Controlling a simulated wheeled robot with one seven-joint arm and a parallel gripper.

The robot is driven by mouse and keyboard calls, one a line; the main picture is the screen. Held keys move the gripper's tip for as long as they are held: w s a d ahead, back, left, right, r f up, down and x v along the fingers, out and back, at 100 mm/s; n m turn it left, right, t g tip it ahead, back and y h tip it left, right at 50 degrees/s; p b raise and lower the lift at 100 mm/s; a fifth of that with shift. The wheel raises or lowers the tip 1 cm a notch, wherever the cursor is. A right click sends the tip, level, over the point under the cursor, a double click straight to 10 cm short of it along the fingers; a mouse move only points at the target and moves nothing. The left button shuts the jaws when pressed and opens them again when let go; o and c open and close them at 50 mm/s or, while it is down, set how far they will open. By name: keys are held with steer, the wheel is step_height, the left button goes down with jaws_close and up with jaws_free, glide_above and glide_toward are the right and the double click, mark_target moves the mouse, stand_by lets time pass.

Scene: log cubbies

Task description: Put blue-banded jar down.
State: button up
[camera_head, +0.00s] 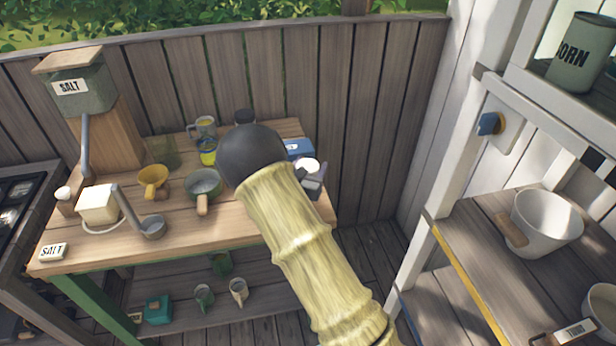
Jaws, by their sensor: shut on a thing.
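My arm, with its dark ball joint, crosses the middle of the view and hides most of my gripper. Only grey parts of my gripper (313,182) show to the right of the arm, over the right end of the wooden worktable (240,240). A pale round top (308,164) shows right at the gripper, and my gripper is shut on it. This appears to be the blue-banded jar, but its band is not visible. I cannot tell whether its base touches the table.
A blue box (298,147) stands just behind the gripper. White shelves (475,240) with a white pot (547,222) stand at right.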

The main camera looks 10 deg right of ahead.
steer(key=shift+f, duration=2)
steer(key=shift+f, duration=0.15)
steer(key=o, duration=1.3)
steer(key=shift+p, duration=0.3)
steer(key=b+v, duration=0.2)
steer(key=v, duration=1)
